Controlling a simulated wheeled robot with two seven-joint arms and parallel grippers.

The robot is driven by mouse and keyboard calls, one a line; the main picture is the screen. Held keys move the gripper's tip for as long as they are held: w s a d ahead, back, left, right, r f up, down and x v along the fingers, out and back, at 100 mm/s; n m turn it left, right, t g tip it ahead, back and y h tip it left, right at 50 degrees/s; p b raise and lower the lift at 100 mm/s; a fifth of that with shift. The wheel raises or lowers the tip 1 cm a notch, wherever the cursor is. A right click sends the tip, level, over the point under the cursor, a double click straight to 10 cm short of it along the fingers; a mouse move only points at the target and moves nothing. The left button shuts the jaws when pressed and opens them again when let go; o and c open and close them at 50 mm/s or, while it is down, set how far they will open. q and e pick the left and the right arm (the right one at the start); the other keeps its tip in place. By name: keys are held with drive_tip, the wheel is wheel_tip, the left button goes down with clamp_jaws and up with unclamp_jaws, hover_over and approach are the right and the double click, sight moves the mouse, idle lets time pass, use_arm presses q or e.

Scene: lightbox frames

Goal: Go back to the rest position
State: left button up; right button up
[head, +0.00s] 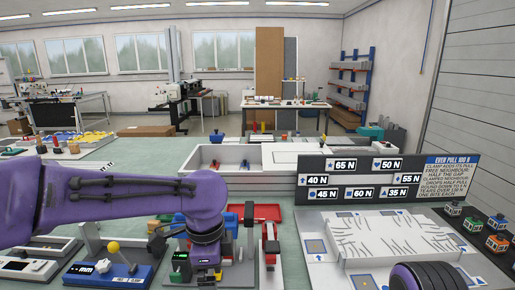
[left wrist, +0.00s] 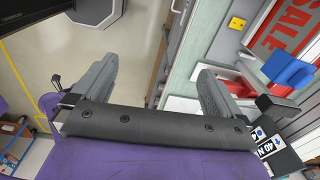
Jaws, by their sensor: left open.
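My left arm, purple, reaches in from the left in the head view, and its wrist bends down over the bench. My left gripper shows in the left wrist view (left wrist: 155,75), its two grey fingers wide apart with nothing between them. A bench edge and the floor beyond it show behind the gap. In the head view the fingers are hidden or not clear. A purple and black ribbed part at the lower right of the head view appears to be my right arm; its gripper is not visible.
A blue device with a yellow knob (head: 113,247) stands close left of my left wrist. A red tray (head: 268,212) and red clamp (head: 270,244) are right of it. Farther right are a white cracked panel (head: 385,236), a force sign board (head: 340,194) and small coloured blocks (head: 473,225).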

use_arm(q)
drive_tip(key=w+d+f+n+t+h, duration=0.45)
drive_tip(key=w+n, duration=0.25)
drive_tip(key=n, duration=0.2)
drive_tip(key=s+a+f+n+t+y+b, duration=0.2)
drive_tip(key=a+f+n, duration=0.4)
drive_tip(key=f, duration=0.5)
drive_tip(key=s+a+f+n+t+y+b, duration=0.2)
drive_tip(key=a+f+n, duration=0.45)
drive_tip(key=f, duration=0.45)
drive_tip(key=s+a+f+g+y+b, duration=0.1)
drive_tip(key=s+a+f, duration=0.3)
drive_tip(key=s, duration=0.5)
drive_tip(key=s+a+f+n+g+y+b, duration=0.1)
drive_tip(key=s+a+f, duration=0.3)
drive_tip(key=s+f, duration=0.4)
drive_tip(key=s+a+f+n+g+y+b, duration=0.1)
drive_tip(key=s+a+f, duration=0.4)
drive_tip(key=s, duration=0.6)
drive_tip(key=f+g+y, duration=0.1)
drive_tip(key=g, duration=0.1)
drive_tip(key=shift+f+g+b, duration=0.35)
drive_tip(key=shift+f+b, duration=0.05)
drive_tip(key=shift+n, duration=0.25)
